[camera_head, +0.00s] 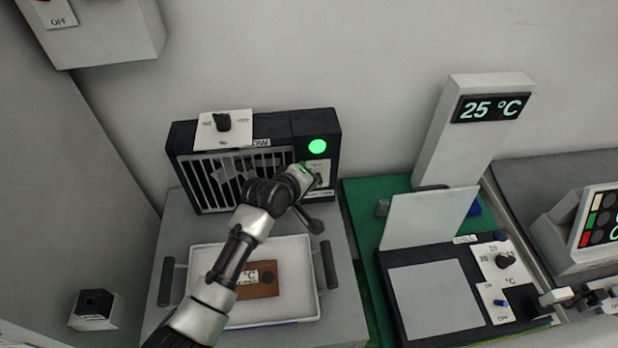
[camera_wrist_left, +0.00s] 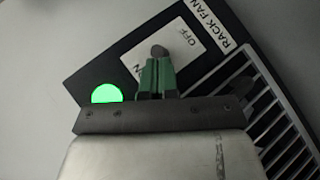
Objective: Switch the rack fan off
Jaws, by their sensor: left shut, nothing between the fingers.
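The rack fan (camera_head: 235,160) is a dark box with a light slatted grille, standing against the back wall. Its round green lamp (camera_head: 317,146) is lit, and it also shows in the wrist view (camera_wrist_left: 106,94). A white switch plate (camera_wrist_left: 190,50) marked OFF sits beside the RACK FAN label; its opposite marking is mostly hidden by my fingers. A small grey switch knob (camera_wrist_left: 160,50) shows just beyond my fingertips; I cannot tell whether they touch it. My left gripper (camera_head: 314,178) is shut and empty in front of the plate, its green fingers (camera_wrist_left: 157,75) close together.
A dial plate (camera_head: 224,128) sits on the fan's top left. Below my arm is a white tray (camera_head: 305,258) with a brown block (camera_head: 258,290). To the right stand a 25 °C display (camera_head: 490,108) and a black device with a raised lid (camera_head: 430,217).

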